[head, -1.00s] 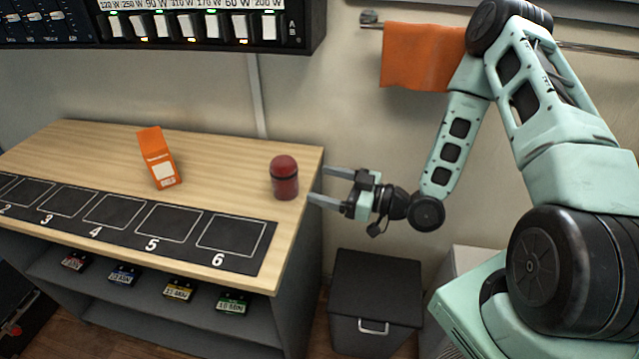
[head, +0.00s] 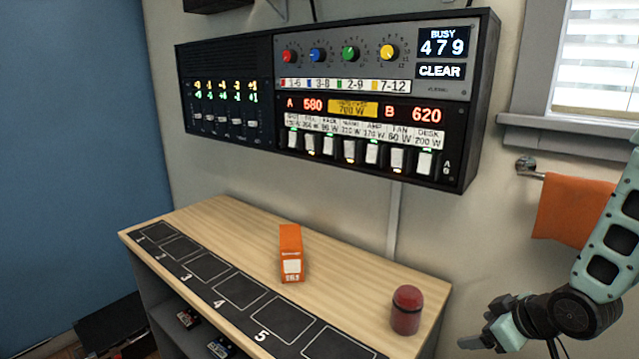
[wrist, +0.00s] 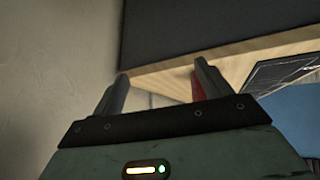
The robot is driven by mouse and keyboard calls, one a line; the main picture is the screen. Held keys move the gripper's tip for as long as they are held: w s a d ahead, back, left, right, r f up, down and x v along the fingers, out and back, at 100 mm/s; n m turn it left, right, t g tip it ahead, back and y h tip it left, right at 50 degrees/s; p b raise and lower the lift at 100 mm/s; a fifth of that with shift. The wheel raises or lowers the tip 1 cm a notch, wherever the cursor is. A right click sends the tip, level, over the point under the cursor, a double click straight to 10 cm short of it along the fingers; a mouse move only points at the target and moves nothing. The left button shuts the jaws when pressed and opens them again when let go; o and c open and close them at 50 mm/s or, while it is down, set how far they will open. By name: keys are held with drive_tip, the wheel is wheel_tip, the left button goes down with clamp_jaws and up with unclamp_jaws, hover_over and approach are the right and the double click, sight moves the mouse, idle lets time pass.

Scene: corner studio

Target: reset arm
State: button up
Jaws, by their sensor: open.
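My gripper (head: 482,338) shows at the lower right of the head view, just right of the wooden counter's end. In the wrist view my gripper (wrist: 155,90) has its two fingers apart, with nothing held between them. The red jar (head: 406,310) stands upright on the right end of the counter, to the left of my gripper and apart from it in the head view. A sliver of red shows beside the right finger in the wrist view. My pale green arm comes in from the right edge of the head view.
A control panel (head: 375,60) with knobs, switches and displays hangs on the wall above. An orange towel (head: 570,212) hangs from a rail at right.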

drive_tip(key=s+a+r+m+g+h, duration=0.1)
drive_tip(key=s+r+m+g+h, duration=0.25)
drive_tip(key=s+r+m, duration=0.6)
drive_tip(key=s+a+r+n+g+p, duration=0.1)
drive_tip(key=s+a+r+n, duration=0.2)
drive_tip(key=s+a+n, duration=0.2)
drive_tip(key=s+a+r+n+g+p, duration=0.2)
drive_tip(key=s+a+r+n, duration=0.2)
drive_tip(key=s+a, duration=0.6)
drive_tip(key=shift+a+n+y, duration=0.45)
drive_tip(key=shift+a, duration=0.5)
drive_tip(key=shift+g, duration=0.25)
